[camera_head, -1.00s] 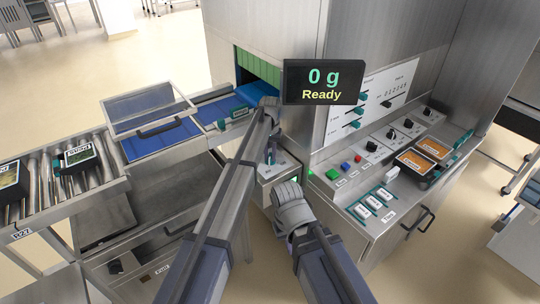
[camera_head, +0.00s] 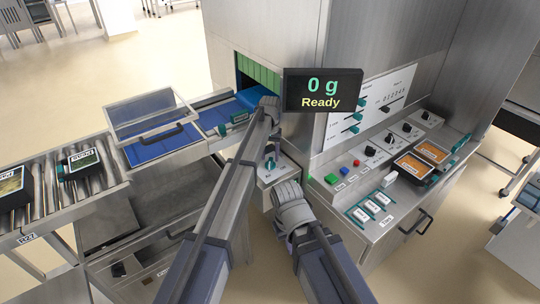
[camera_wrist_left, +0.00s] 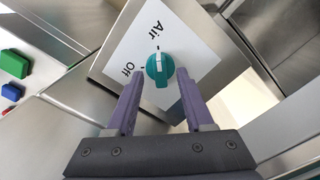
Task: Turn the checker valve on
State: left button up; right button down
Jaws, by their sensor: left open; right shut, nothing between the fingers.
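In the left wrist view, the teal valve knob (camera_wrist_left: 160,68) sits on a white plate (camera_wrist_left: 190,45) marked "Air" and "Off". Its grip stands roughly upright in the picture, with a pale line at its upper end near a tick; "Off" is to its left. My left gripper (camera_wrist_left: 158,88) is open, with one finger on each side of the knob's lower part; I cannot tell whether they touch it. In the head view the knob (camera_head: 270,163) shows small below my left wrist. My right gripper (camera_head: 291,192) is shut and empty, low and right of the valve.
A display (camera_head: 322,90) reads "0 g Ready". The control panel (camera_head: 345,165) with buttons and dials is to the right. A conveyor (camera_head: 100,185) with black packs (camera_head: 85,160) is at left. A clear guard (camera_head: 152,117) stands over the blue belt.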

aim_at(270, 161)
pick_arm(q)
notch_tip(270, 161, up, 5)
jog(key=p, duration=0.4)
jog(key=shift+r, duration=0.15)
jog(key=s+a+m, duration=0.1)
jog(key=s+a, duration=0.2)
jog(key=s, duration=1.6)
jog(key=s+a+y, duration=0.1)
jog(key=s+a, duration=0.2)
jog(key=s, duration=1.7)
jog(key=shift+s+m, duration=0.3)
jog(key=shift+m, duration=0.1)
jog(key=shift+d, duration=0.15)
